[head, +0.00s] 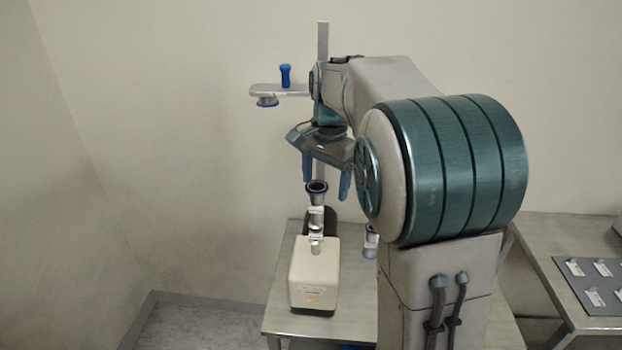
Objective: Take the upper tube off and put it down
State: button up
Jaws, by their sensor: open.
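The upper tube (316,207) stands upright above the cream-coloured pump unit (315,275); it is metallic with a dark blue ring at its open top. Below it, a short metal fitting (316,239) sits on top of the unit. My gripper (327,187) points down just above the tube, with its two blue fingers apart. The tube's top shows just below and between the fingertips, nearer the left finger. Whether the fingers reach around it, I cannot tell. Nothing is seen held in the gripper.
A bracket (270,89) on a vertical post (323,42) carries a blue knob (286,76) and a blue-rimmed metal end. Another blue-ringed metal piece (371,241) is partly hidden by my arm. The metal table (285,310) has bare room. A right-hand table holds a grey board (590,283).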

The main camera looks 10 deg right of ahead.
aim_at(316, 186)
jog(key=w+r+m+p, duration=0.1)
jog(key=w+r, duration=0.1)
jog(key=w+a+r+m+p, duration=0.1)
jog(key=w+r, duration=0.1)
jog(key=shift+w, duration=0.2)
jog(key=shift+w+f, duration=0.15)
jog(key=shift+f, duration=0.05)
notch_tip(316, 186, down, 8)
jog(key=shift+r, duration=0.1)
jog(key=shift+w+d+f+p, duration=0.1)
jog(key=shift+f+p, duration=0.15)
jog(key=shift+f, duration=1.15)
jog(key=shift+d+f+p, duration=0.1)
jog(key=shift+f+p, duration=0.1)
jog(key=shift+f, duration=1.2)
jog(key=shift+c, duration=0.4)
jog(key=c, duration=1.1)
